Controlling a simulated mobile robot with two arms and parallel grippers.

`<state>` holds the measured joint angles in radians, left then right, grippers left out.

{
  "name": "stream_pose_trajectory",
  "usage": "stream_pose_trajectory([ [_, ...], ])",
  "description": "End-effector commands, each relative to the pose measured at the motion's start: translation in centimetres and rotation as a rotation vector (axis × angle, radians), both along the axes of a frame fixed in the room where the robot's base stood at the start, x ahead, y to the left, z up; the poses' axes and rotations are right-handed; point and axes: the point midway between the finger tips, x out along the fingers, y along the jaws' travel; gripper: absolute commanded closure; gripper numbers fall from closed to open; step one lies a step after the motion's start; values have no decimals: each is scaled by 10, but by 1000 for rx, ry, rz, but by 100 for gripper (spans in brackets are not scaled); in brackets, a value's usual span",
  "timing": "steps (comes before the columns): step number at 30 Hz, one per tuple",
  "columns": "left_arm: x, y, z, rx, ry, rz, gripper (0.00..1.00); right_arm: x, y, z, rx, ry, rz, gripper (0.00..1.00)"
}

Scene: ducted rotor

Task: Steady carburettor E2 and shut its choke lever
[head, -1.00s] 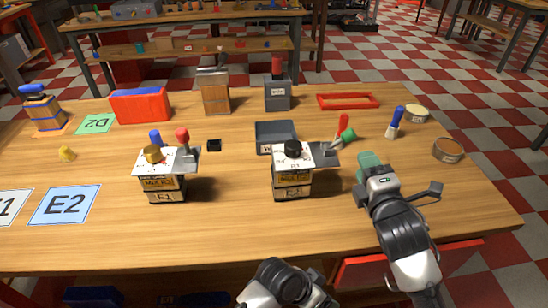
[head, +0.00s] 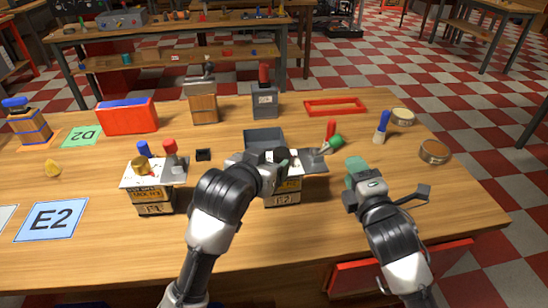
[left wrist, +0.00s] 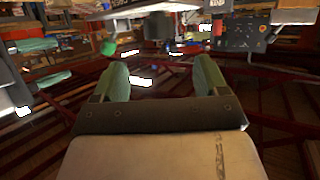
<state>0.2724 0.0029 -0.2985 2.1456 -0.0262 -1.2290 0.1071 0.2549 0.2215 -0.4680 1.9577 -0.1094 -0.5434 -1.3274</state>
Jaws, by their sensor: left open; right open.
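Carburettor E2 (head: 283,198) stands upright on the bench, a boxy block with a white top plate and an E2 label. A grey metal piece sticks out on its right, with a red handle (head: 331,129) and a green knob (head: 336,141) by it; I cannot tell which is the choke lever. My left gripper (head: 282,160) is over E2's top and hides its black knob. In the left wrist view its green fingers (left wrist: 160,78) are apart and empty, with a dark knob (left wrist: 158,27) beyond. My right gripper (head: 355,172) is open, right of E2, apart from it.
Carburettor E1 (head: 154,205) stands to the left, near the blue E2 card (head: 50,220). A grey tray (head: 263,136) is behind E2. The bench front right is clear.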

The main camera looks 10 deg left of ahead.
Motion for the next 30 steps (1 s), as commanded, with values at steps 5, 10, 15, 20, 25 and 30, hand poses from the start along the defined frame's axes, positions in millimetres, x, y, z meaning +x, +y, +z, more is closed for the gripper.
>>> stream_pose_trajectory([
  [5, 29, -7, -13, 0, 4, -2, 26, 0, 0, 0, 0, 0, 0, 57],
  [10, 56, -14, -24, 0, 3, -2, 26, 0, 0, 0, 0, 0, 0, 57],
  [15, 75, -18, -32, 0, 3, -2, 26, 0, 0, 0, 0, 0, 0, 57],
  [20, 82, -20, -36, -1, 2, -3, 26, 0, 0, 0, 0, 0, 0, 57],
  [25, 83, -20, -36, -1, 2, -3, 26, 0, 0, 0, 0, 0, 0, 57],
  [30, 83, -20, -36, -1, 2, -3, 37, 0, 0, 0, 0, 0, 0, 57],
])
